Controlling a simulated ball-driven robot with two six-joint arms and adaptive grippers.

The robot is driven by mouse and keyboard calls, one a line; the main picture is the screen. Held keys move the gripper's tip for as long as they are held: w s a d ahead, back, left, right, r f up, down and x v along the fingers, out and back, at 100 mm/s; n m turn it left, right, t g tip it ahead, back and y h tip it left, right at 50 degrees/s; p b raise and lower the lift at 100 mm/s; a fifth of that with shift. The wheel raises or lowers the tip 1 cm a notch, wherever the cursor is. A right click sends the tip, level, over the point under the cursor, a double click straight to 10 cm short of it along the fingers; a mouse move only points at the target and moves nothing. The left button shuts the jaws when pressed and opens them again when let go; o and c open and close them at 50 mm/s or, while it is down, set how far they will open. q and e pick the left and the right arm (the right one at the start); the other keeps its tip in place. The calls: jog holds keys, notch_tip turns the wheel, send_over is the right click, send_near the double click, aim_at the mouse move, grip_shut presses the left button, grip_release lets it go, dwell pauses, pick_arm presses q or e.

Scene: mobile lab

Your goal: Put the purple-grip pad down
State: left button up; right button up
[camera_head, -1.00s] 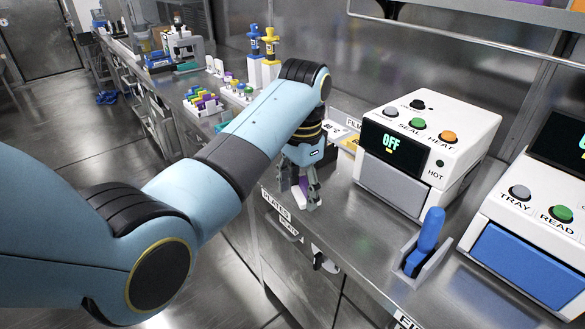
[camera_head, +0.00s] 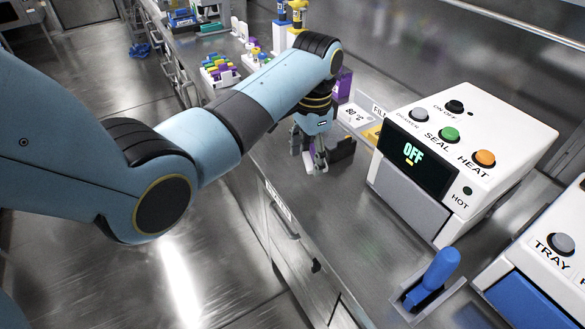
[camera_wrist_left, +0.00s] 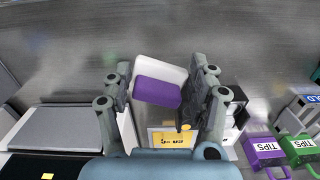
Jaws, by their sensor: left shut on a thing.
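My left gripper (camera_head: 312,163) points down over the steel bench, in front of the white heat sealer (camera_head: 462,150). In the left wrist view, its fingers (camera_wrist_left: 160,98) are closed around a white pad with a purple grip (camera_wrist_left: 157,92). In the head view the fingers and wrist hide most of the pad. I cannot tell whether its underside touches the bench. My right gripper is not in view.
A dark block (camera_head: 343,150) stands close beside my left gripper. Coloured racks (camera_head: 218,72) stand farther back. Bench between gripper and blue tool is clear.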

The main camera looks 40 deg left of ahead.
aim_at(291, 182)
pick_arm(q)
jog(key=a+f, duration=0.2)
jog(key=a, duration=0.1)
jog(key=shift+s+a, duration=0.1)
jog(key=shift+s, duration=0.25)
jog(key=shift+s+a+f, duration=0.2)
jog(key=shift+a+f, duration=0.2)
jog(key=shift+f, duration=0.15)
notch_tip(291, 182, down, 3)
jog(key=shift+f, duration=0.35)
jog(key=o, duration=1.1)
jog(key=shift+f, duration=0.1)
jog(key=o, duration=0.5)
jog(key=shift+c, duration=0.2)
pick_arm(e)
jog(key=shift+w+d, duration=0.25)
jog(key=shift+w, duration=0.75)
pick_arm(q)
notch_tip(291, 182, up, 12)
jog(key=p, duration=0.1)
jog(key=shift+r, duration=0.2)
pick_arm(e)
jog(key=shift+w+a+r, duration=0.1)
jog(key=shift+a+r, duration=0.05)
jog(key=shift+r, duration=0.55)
